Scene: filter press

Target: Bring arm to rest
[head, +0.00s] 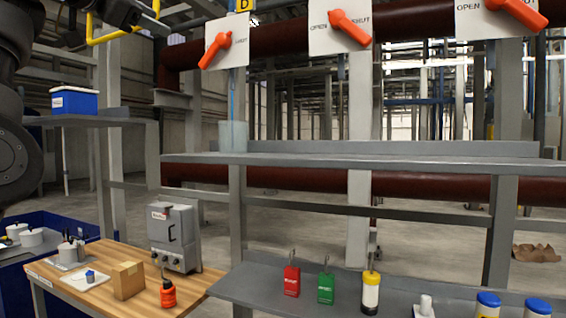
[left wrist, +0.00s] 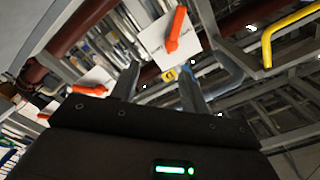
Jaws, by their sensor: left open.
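My left arm comes in at the left edge of the head view, and my left gripper (head: 160,22) is raised at the top left, partly cut off by the frame. In the left wrist view its two fingers (left wrist: 160,88) stand apart with nothing between them. An orange handle (left wrist: 176,30) on a white plate shows beyond the fingers, apart from them. In the head view the nearest orange handle (head: 217,50) is to the right of the gripper. My right gripper is in neither view.
Two more orange handles (head: 349,27) (head: 517,12) hang along the top. A yellow pipe (head: 122,33) runs close by the left gripper. Below are a grey shelf (head: 400,160), a wooden table (head: 205,278) with a grey box (head: 174,236), and a lower shelf with red and green tags.

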